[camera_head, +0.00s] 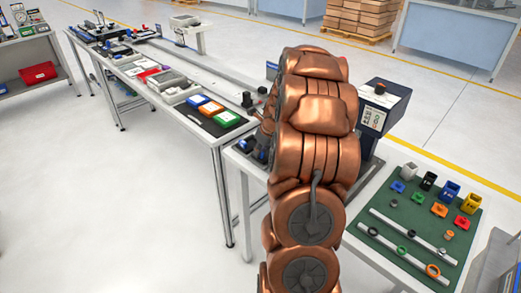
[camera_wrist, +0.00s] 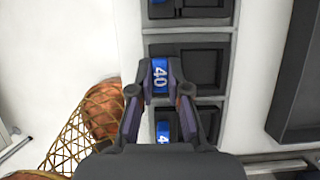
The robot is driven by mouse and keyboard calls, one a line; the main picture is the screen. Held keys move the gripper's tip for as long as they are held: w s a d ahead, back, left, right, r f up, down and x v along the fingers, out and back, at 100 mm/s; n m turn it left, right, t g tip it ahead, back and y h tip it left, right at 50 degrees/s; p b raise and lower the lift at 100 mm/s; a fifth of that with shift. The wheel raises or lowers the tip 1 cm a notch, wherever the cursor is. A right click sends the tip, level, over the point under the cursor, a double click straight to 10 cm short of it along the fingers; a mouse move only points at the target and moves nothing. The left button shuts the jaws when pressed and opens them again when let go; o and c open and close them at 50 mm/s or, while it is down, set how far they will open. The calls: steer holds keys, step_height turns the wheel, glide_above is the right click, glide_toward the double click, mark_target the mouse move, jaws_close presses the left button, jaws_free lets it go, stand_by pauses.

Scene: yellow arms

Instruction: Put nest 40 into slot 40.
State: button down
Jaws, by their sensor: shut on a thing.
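In the wrist view, my gripper (camera_wrist: 160,72) is shut on a small blue block marked 40, nest 40 (camera_wrist: 160,76). The number reads sideways. The block is over the left part of a dark square slot (camera_wrist: 203,67) in a row of dark slots. I cannot tell whether it is seated in the slot or held just above it. Another blue block (camera_wrist: 163,131), its number partly cut off by my finger, is in the slot below. In the head view, my copper arm hides my gripper.
A dark tray (camera_wrist: 300,75) lies right of the slots in the wrist view. In the head view, a green mat (camera_head: 404,239) with coloured blocks, rings and rods is at right. A long table (camera_head: 213,136) with blue, orange and green trays stands at left. A control box (camera_head: 378,108) is behind my arm.

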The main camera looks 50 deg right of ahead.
steer(key=shift+f, duration=0.3)
steer(key=c, duration=1.1)
jaws_free()
steer(key=shift+o, duration=0.2)
steer(key=v, duration=1.2)
